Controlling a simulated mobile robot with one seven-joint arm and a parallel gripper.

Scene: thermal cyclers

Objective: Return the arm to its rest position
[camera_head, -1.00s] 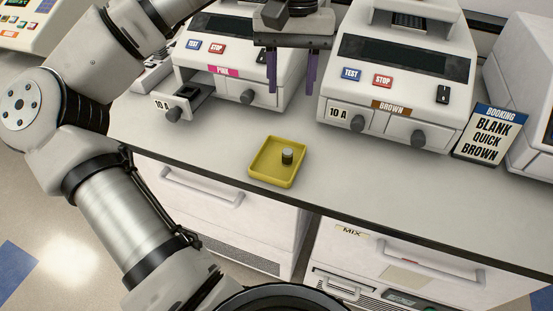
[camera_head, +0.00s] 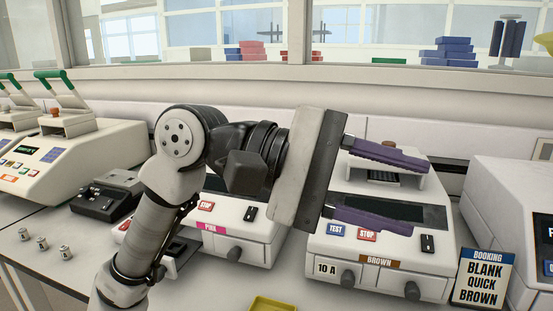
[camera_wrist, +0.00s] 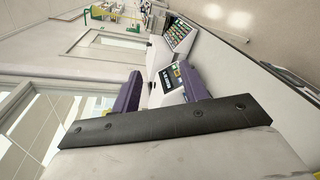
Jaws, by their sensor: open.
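My gripper (camera_head: 385,184) is raised in front of the cycler labelled BROWN in the head view. Its two purple fingers point right and stand wide apart with nothing between them. In the wrist view my gripper (camera_wrist: 160,88) also shows open and empty, tilted, with the room and a machine beyond it. My arm is folded upward at the middle of the head view and hides much of the cycler labelled PINK.
The PINK cycler (camera_head: 232,246) and BROWN cycler (camera_head: 375,262) stand on the bench. A booking sign (camera_head: 484,277) stands at right. The yellow tray (camera_head: 272,304) shows only at the bottom edge. Several small metal pieces (camera_head: 65,252) lie at left. Windows (camera_head: 230,40) are behind.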

